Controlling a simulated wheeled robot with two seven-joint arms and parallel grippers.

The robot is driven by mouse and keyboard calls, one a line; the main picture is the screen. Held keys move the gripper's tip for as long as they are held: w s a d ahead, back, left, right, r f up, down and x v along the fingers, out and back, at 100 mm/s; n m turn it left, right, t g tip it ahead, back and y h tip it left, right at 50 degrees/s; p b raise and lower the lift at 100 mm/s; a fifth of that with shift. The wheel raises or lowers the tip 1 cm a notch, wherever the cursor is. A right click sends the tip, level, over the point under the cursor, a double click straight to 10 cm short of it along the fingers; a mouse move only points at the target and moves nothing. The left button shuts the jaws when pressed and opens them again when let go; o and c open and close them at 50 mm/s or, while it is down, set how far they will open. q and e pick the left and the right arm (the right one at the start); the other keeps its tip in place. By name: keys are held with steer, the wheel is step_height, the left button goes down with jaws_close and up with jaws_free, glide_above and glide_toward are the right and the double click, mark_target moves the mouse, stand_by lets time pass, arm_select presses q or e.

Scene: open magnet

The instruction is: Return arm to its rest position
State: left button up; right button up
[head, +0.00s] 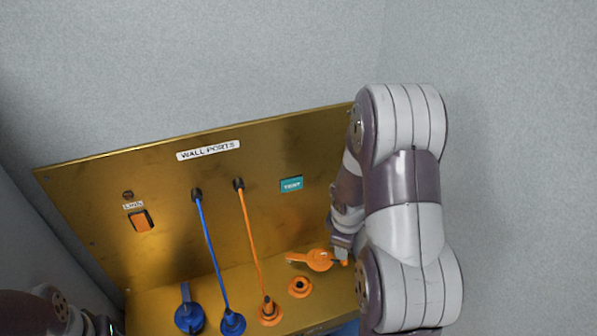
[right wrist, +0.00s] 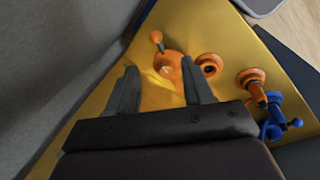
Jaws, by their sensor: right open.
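My right arm comes in on the right of the head view. Its gripper (head: 342,252) is small and partly hidden by my arm, beside an orange lever-like part (head: 318,260) on the brass ledge. In the right wrist view my right gripper (right wrist: 161,78) is open, with its two dark fingers apart. The orange part (right wrist: 168,64) with its round knob shows just beyond the fingertips, and nothing is held. Whether a finger touches it I cannot tell. My left gripper (head: 95,325) is only partly in view at the bottom left corner.
A brass panel (head: 100,190) labelled WALL PORTS has an orange switch (head: 140,220) and a teal label (head: 291,184). A blue cable (head: 211,250) and an orange cable (head: 249,240) run down to plugs on the ledge. An empty-looking orange socket (head: 300,287) sits nearby.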

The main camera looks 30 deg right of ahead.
steer(key=s+a+f+m+b, duration=0.3)
steer(key=a+m+b, duration=0.1)
steer(key=a+b, duration=0.3)
steer(key=s+a+f+m+y+b, duration=0.1)
steer(key=s+a+f+m+b, duration=0.2)
steer(key=a+b, duration=0.5)
steer(key=shift+s+f+m+y, duration=0.35)
steer(key=shift+s+m, duration=0.15)
steer(key=shift+s, duration=0.1)
steer(key=shift+a, duration=0.1)
